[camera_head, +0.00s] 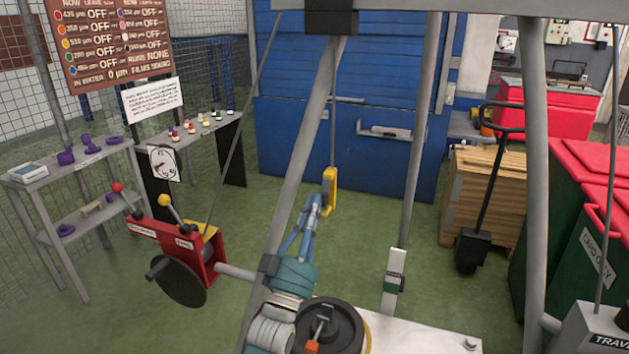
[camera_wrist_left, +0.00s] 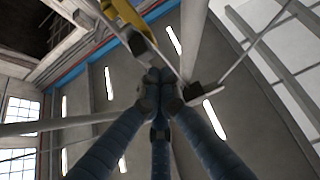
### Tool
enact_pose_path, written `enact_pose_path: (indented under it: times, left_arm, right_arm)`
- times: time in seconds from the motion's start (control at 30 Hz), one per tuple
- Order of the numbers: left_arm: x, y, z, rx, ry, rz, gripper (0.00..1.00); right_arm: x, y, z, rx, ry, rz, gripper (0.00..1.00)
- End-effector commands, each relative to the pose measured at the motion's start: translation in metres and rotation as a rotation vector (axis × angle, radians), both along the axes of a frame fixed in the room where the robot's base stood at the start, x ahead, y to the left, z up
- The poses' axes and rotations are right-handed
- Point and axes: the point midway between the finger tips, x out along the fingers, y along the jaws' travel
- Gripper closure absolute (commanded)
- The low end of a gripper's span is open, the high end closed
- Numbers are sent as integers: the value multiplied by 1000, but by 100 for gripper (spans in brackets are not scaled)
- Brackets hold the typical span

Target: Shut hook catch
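A yellow hook (camera_head: 330,192) hangs upright from a thin cable in the middle of the head view. Its catch is too small to tell open from shut there. In the left wrist view, which looks upward, the yellow hook (camera_wrist_left: 122,15) shows at the top with a dark grey end. My left gripper (camera_head: 316,201) has blue fingers pointing up, right beside the hook's left side. In the left wrist view its three fingertips (camera_wrist_left: 159,90) are drawn together with nothing visible between them, below the hook in the picture. I cannot tell whether they touch it. My right gripper is out of view.
Grey frame legs (camera_head: 300,160) stand around the hook, close to my left arm. A red winch (camera_head: 172,245) with levers is at the left. A wooden crate (camera_head: 480,195) and green bins with red lids (camera_head: 590,200) stand right. Green floor is clear behind the hook.

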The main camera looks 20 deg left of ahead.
Motion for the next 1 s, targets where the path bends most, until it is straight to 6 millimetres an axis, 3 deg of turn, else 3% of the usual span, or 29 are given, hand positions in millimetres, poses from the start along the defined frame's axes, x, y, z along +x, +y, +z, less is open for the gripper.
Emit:
enact_pose_path:
  times: [0.27,0.7,1.0]
  left_arm:
    - [-10,0,-7,0,2,0,100]
    - [-80,3,-57,1,4,1,100]
    - [-98,3,-68,0,0,0,100]
  right_arm:
    - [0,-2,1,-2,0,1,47]
    - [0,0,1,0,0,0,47]
    - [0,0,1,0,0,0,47]
